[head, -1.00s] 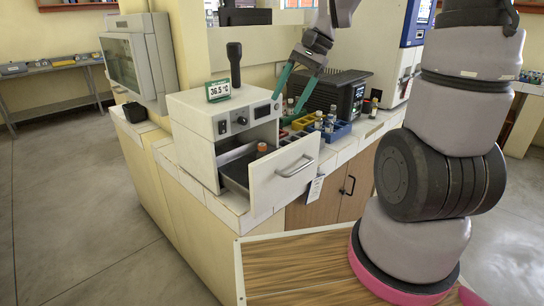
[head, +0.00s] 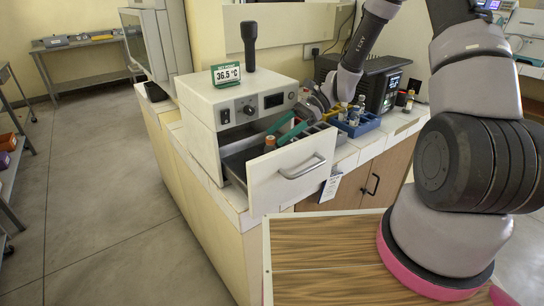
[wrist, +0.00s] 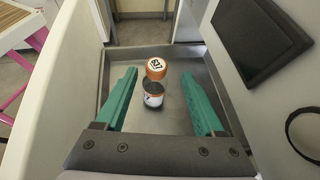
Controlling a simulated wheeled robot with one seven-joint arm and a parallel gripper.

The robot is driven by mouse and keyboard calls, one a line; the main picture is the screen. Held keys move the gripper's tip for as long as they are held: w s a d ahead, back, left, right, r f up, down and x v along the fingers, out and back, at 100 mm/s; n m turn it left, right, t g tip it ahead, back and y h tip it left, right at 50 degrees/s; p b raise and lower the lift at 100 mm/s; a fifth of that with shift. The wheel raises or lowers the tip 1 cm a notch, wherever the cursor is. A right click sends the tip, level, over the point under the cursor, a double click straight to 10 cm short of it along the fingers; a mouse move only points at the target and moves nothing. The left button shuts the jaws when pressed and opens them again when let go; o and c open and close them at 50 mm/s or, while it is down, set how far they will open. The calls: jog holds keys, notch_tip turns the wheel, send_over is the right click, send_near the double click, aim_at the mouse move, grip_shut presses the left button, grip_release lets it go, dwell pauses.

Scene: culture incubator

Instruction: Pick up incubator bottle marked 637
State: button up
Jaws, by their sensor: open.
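A small bottle with an orange cap and a dark body with a pale label stands in the open incubator drawer (head: 262,190). In the head view its orange cap (head: 270,140) shows just above the drawer front. In the wrist view the bottle (wrist: 153,98) stands upright on the grey drawer floor (wrist: 183,118); dark digits are on its cap, too small to read surely. My gripper (head: 276,136) is open over the drawer, its green fingers pointing down toward the bottle. In the wrist view the gripper (wrist: 159,74) has one finger on each side of the bottle, with gaps; nothing is held.
The white incubator (head: 225,105) carries a 36.5 °C display (head: 226,74) and a dark upright handle (head: 249,45).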

aim_at(270, 143)
jog(key=shift+s+x, duration=0.1)
jog(key=shift+x, duration=1.65)
jog(key=shift+s+x, duration=0.15)
jog(key=shift+x, duration=1.65)
jog(key=shift+d+f, duration=0.1)
jog(key=shift+d, duration=0.1)
grip_shut()
